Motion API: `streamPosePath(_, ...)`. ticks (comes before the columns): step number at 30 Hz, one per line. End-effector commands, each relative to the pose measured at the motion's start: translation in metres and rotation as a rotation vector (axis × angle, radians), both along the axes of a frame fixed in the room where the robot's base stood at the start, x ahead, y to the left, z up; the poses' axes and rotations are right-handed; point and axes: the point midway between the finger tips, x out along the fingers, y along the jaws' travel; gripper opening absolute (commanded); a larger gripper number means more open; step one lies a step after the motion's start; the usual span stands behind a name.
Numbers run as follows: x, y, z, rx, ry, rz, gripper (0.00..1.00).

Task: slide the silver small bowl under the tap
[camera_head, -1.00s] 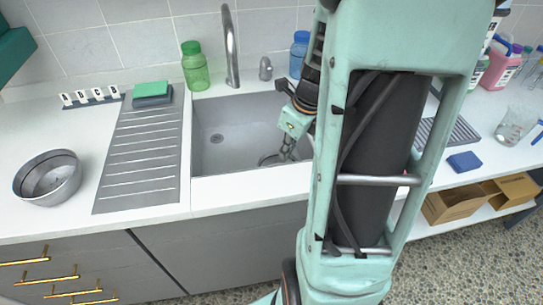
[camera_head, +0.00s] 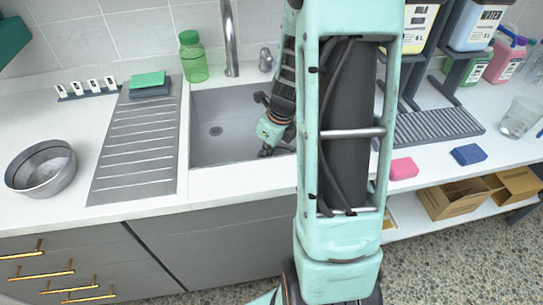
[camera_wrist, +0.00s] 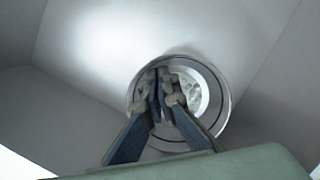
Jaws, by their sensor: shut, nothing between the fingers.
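The tap (camera_head: 230,40) rises at the back edge of the sink. A small round silver bowl (camera_wrist: 148,139) lies in the sink in the wrist view, with ring-like edges and a bright, speckled patch inside. My gripper (camera_wrist: 163,86) is shut and empty, its fingertips over the bowl's opening; I cannot tell whether they touch it. In the head view my gripper (camera_head: 265,152) points down into the front right of the sink, and the bowl is hidden behind my arm and the sink's front edge.
The sink (camera_head: 215,155) has a drain on its left floor. Larger silver bowls (camera_head: 42,184) sit nested on the left counter. A ribbed drainboard (camera_head: 130,160), sponges (camera_head: 148,80) and a green bottle (camera_head: 193,58) stand left of the tap. Pink and blue sponges lie right.

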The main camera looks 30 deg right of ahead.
Motion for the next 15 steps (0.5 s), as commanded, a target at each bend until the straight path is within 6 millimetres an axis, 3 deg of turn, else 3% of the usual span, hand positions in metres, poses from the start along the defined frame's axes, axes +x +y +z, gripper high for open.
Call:
streamPosePath(9, 0.003, 0.002, 0.001, 0.001, 0.001, 0.002, 0.0)
streamPosePath(15, 0.031, 0.016, 0.005, 0.0, 0.002, 0.007, 0.0)
